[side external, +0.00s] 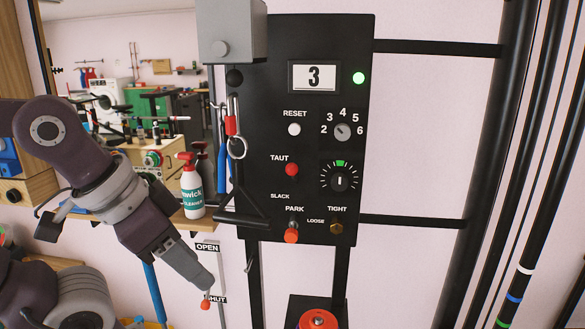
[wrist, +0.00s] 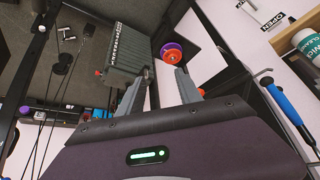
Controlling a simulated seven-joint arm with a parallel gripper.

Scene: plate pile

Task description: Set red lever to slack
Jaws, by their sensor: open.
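The red lever (side external: 292,170) is on the black panel (side external: 265,110) in the side external view. Its red knob sits just below the TAUT label and well above the SLACK label. I cannot pick this lever out in the wrist view. My gripper (wrist: 160,76) shows in the wrist view with its two grey fingers apart and nothing between them.
A second red-orange knob (side external: 291,236) sits below PARK. The panel has a RESET button (side external: 294,129), dials and a lit green lamp (side external: 358,78). Hanging tools and a black handle (side external: 242,215) are at its left edge. A spray bottle (side external: 191,187) stands behind my arm.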

